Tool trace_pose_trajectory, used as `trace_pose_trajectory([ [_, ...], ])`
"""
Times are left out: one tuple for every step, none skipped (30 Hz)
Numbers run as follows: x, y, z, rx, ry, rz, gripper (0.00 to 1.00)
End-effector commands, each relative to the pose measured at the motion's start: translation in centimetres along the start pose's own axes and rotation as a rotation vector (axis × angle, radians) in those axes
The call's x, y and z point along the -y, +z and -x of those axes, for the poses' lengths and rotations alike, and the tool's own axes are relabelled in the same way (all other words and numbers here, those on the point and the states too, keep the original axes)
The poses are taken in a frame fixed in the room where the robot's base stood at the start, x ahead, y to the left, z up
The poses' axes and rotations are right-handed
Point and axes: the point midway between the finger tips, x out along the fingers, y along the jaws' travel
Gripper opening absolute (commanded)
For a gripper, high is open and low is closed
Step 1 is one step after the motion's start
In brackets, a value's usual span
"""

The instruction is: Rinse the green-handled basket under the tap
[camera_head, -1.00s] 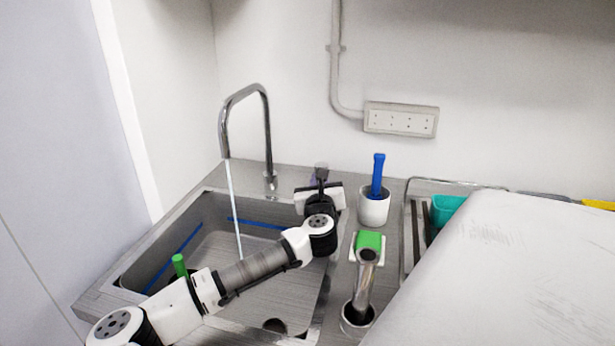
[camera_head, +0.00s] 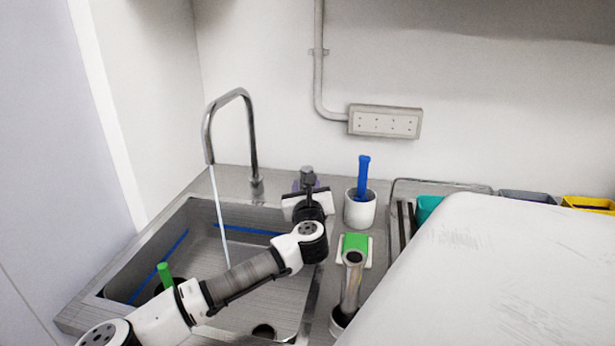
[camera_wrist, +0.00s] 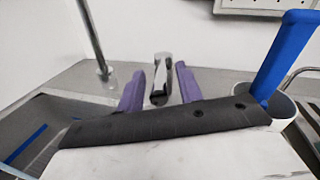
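The green-handled basket stands in the left part of the sink (camera_head: 150,235). Its upright green handle (camera_head: 165,275) shows, but my arm hides most of its dark body. The curved chrome tap (camera_head: 250,130) stands behind the sink, and a thin stream of water (camera_head: 220,215) falls from its spout into the basin, to the right of the green handle. My gripper (camera_head: 307,186) is at the sink's back right. In the wrist view its two purple fingers (camera_wrist: 160,88) are apart, one each side of a chrome knob (camera_wrist: 161,75), with gaps visible. The gripper holds nothing.
Right of my gripper stands a white cup (camera_head: 360,211) with a blue-handled tool (camera_head: 364,175). Nearer are a green block (camera_head: 356,242) and a metal cylinder (camera_head: 351,285). A large pale surface (camera_head: 500,280) fills the right front. A socket strip (camera_head: 385,121) is on the wall.

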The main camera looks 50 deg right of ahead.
Motion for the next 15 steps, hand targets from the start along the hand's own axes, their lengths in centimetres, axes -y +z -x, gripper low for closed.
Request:
trace_pose_trajectory([
  [0.0,-0.2,0.7,0.0,-0.001,0.001,0.36],
  [0.0,-0.2,1.2,0.0,-0.002,0.001,0.36],
  [-0.1,-0.3,1.9,0.0,-0.002,0.0,0.36],
  [-0.1,-0.3,2.5,0.001,-0.001,0.001,0.36],
  [0.0,-0.3,3.1,0.001,-0.003,0.001,0.36],
  [-0.1,-0.3,4.0,0.001,-0.002,0.002,0.36],
  [-0.1,-0.3,4.6,0.001,-0.002,0.002,0.36],
  [-0.1,-0.3,5.3,0.001,-0.002,0.001,0.36],
  [0.0,-0.3,6.2,0.0,-0.003,0.001,0.36],
  [-0.1,-0.3,6.9,0.0,-0.002,0.001,0.36],
  [-0.1,-0.3,7.5,0.0,-0.002,0.002,0.36],
  [0.0,-0.3,8.3,0.0,-0.002,0.002,0.36],
  [0.0,-0.3,8.9,0.001,-0.002,0.002,0.36],
  [-0.1,-0.2,9.5,0.001,-0.001,0.001,0.36],
  [-0.1,-0.2,10.1,0.001,-0.002,0.001,0.36],
])
